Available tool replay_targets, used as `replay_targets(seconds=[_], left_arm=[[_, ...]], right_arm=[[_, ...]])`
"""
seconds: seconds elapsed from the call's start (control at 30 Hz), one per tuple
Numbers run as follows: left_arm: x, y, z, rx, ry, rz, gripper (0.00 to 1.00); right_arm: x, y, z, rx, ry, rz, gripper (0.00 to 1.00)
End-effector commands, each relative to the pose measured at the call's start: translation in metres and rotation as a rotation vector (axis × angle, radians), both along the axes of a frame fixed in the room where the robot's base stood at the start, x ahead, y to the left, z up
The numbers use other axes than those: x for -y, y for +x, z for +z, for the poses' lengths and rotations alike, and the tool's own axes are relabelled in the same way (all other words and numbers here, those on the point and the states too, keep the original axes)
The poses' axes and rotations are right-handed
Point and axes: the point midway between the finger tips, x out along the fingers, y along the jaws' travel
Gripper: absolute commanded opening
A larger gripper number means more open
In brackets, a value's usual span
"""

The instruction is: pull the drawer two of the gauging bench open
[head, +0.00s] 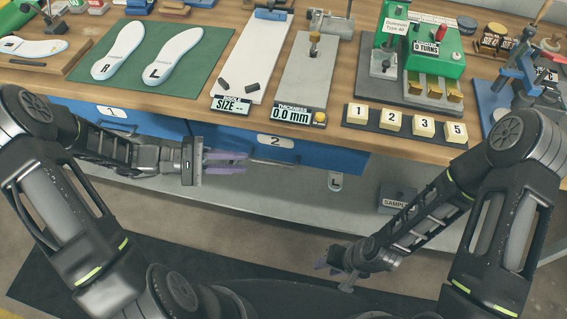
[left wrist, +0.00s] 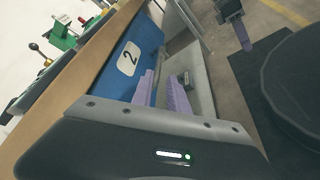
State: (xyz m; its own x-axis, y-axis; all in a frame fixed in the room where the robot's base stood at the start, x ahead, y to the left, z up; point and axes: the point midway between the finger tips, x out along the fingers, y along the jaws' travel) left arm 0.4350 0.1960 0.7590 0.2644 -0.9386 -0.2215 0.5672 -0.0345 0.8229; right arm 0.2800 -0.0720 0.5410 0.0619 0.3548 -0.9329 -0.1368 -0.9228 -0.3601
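Drawer two (head: 318,157) has a blue front with a white "2" plate, below the bench top's front edge. It appears shut. In the left wrist view the blue drawer front (left wrist: 115,80) lies beside the purple fingers (left wrist: 162,88); contact cannot be told. My right gripper (head: 328,265) hangs low in front of the bench, away from the drawer; its opening is unclear.
Drawer one (head: 112,112) is to the left, partly behind my left arm. The wooden bench top (head: 190,103) overhangs above, with gauges and numbered blocks (head: 406,123) along it. A grey lower shelf (head: 300,190) bears a "SAMPLE" box (head: 396,200).

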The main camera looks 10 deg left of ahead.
Motion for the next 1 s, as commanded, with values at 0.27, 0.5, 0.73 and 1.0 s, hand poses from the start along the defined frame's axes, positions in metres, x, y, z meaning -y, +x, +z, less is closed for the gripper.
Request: replay_targets(seconds=[0.27,0.5,0.73,1.0], left_arm=[[-0.001,0.001,0.003,0.007,-0.008,0.003,0.2],[0.003,0.002,0.002,0.005,-0.009,0.001,0.2],[0.029,0.008,-0.003,0.003,-0.009,-0.001,0.2],[0.065,0.019,-0.012,0.004,-0.009,0.0,0.2]], right_arm=[[0.0,0.0,0.0,-0.001,-0.001,-0.002,0.36],[0.001,0.0,0.0,-0.001,-0.001,-0.002,0.36],[0.001,0.0,0.003,-0.001,-0.001,-0.003,0.36],[0.001,0.0,0.007,-0.001,-0.001,-0.003,0.36]])
